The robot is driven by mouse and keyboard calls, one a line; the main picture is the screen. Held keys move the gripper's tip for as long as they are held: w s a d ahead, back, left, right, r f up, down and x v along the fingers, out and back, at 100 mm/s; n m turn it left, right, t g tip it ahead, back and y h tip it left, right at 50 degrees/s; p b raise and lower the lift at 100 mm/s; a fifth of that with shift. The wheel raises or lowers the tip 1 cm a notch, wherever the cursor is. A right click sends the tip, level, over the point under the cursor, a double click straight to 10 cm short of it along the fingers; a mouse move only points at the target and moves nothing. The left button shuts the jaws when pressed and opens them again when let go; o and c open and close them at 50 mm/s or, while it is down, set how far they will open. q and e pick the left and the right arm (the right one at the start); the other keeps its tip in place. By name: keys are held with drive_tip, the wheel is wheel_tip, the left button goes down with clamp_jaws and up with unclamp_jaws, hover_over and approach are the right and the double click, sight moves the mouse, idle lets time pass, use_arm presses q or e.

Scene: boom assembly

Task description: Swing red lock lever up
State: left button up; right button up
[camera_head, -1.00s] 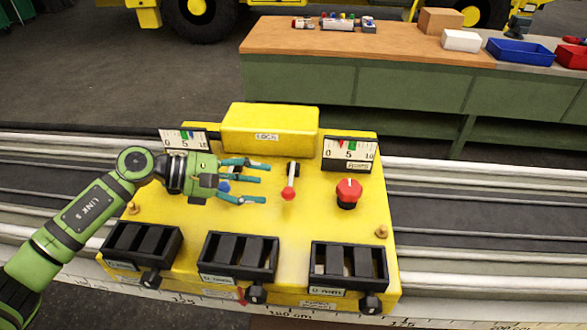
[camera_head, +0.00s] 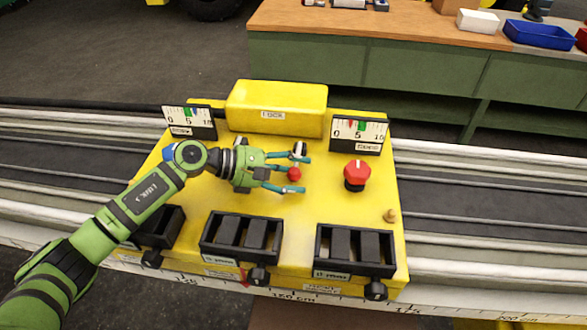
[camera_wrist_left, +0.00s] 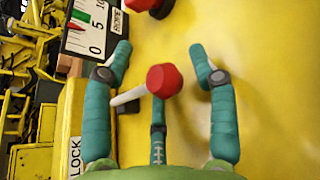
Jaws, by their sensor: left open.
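The red lock lever has a red ball knob (camera_head: 295,174) on a pale rod, below the yellow box marked LOCK (camera_head: 276,108). The knob points toward the panel's front edge, and the gripper partly hides the rod. My left gripper (camera_head: 304,174) is open, coming from the left, with its fingers around the knob. In the left wrist view the knob (camera_wrist_left: 164,80) lies between the two side fingers, with gaps to both. The third finger stands just below it; whether it touches I cannot tell. My right gripper is not in view.
A red knob (camera_head: 357,172) stands right of the lever. Two gauges (camera_head: 357,134) flank the LOCK box. Black slotted boxes (camera_head: 354,250) line the panel's front. A small brass post (camera_head: 390,216) sits at the right. A workbench (camera_head: 400,90) stands behind.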

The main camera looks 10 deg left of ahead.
sight(295, 165)
use_arm(q)
clamp_jaws()
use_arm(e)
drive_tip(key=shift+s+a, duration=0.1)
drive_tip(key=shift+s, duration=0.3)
use_arm(q)
drive_tip(key=shift+r, duration=0.15)
drive_tip(key=shift+w+r+n, duration=0.1)
drive_tip(key=shift+r+n, duration=0.3)
drive_tip(key=shift+r, duration=0.15)
drive_tip(key=shift+w+r+n+g, duration=0.15)
drive_tip(key=shift+r+n+g, duration=0.25)
drive_tip(key=shift+r+g, duration=0.2)
drive_tip(key=shift+w+r+n+g+y+b, duration=0.1)
drive_tip(key=shift+w+r+n+g+b, duration=0.2)
drive_tip(key=shift+r+n+g, duration=0.2)
drive_tip(key=shift+w+r+n+g+y+b, duration=0.1)
drive_tip(key=shift+w+r+n+g+b, duration=0.25)
drive_tip(key=shift+r, duration=0.3)
drive_tip(key=shift+w+r+n+g+y+b, duration=0.1)
drive_tip(key=shift+w+r+n+g+b, duration=0.15)
drive_tip(key=shift+r+n+g, duration=0.25)
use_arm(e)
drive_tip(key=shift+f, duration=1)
use_arm(q)
drive_tip(key=shift+r, duration=0.1)
